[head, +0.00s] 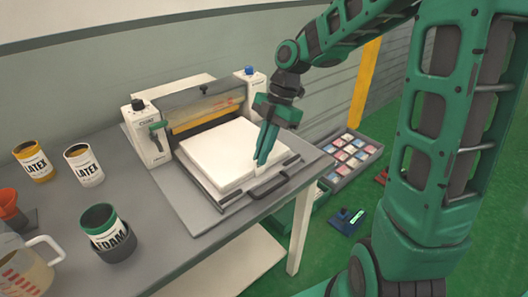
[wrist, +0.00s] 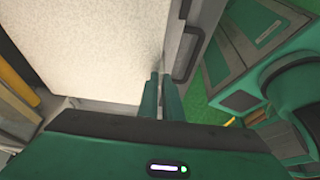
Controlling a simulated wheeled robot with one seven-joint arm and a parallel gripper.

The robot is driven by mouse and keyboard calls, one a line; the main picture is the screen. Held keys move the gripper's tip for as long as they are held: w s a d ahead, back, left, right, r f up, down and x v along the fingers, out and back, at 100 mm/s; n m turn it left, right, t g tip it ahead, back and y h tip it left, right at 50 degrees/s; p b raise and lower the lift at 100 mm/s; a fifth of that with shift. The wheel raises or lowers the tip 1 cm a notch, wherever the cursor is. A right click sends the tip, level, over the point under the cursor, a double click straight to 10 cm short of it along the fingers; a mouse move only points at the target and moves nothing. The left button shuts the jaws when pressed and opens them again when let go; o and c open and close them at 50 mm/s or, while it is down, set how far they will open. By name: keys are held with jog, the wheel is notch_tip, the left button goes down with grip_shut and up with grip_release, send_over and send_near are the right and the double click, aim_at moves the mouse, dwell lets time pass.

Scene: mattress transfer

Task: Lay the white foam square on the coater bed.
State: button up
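The white foam square (head: 217,152) lies flat on the coater bed (head: 236,197), in front of the coater's roller housing. It fills much of the upper left of the wrist view (wrist: 100,50). My gripper (head: 262,161) is at the foam's right edge, pointing down. Its two fingers (wrist: 158,90) are close together, with a thin pale strip between them, and look shut on the foam's edge. The exact contact at the fingertips is partly hidden.
The coater (head: 196,116) has knobs on both sides and a dark front handle (head: 268,184). Latex cans (head: 84,165), a foam can (head: 103,228) and a measuring jug (head: 30,270) stand on the grey table (head: 165,240). A tray of coloured samples (head: 350,155) is on the floor at right.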

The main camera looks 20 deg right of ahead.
jog(key=o, duration=0.4)
jog(key=shift+f, duration=0.2)
jog(key=shift+r, duration=0.1)
jog(key=shift+r, duration=0.1)
jog(key=v, duration=1.1)
jog(key=shift+w+d+r, duration=0.1)
jog(key=shift+d+r, duration=0.15)
jog(key=shift+r, duration=0.1)
jog(key=s+d+f+m+h, duration=0.1)
jog(key=s+d+f+m, duration=0.2)
jog(key=s+m, duration=0.5)
jog(key=s+d+f+m+h, duration=0.1)
jog(key=s+d+f+m, duration=0.2)
jog(key=s+d+m, duration=0.3)
jog(key=s+d+f+m+t+h, duration=0.1)
jog(key=s+d+m, duration=0.4)
jog(key=s+m, duration=0.5)
jog(key=shift+s+f+m+h, duration=0.25)
jog(key=shift+f+m, duration=0.3)
jog(key=shift+m, duration=0.45)
jog(key=shift+s+f+m+h, duration=0.2)
jog(key=shift+f+m, duration=0.35)
jog(key=shift+m, duration=0.45)
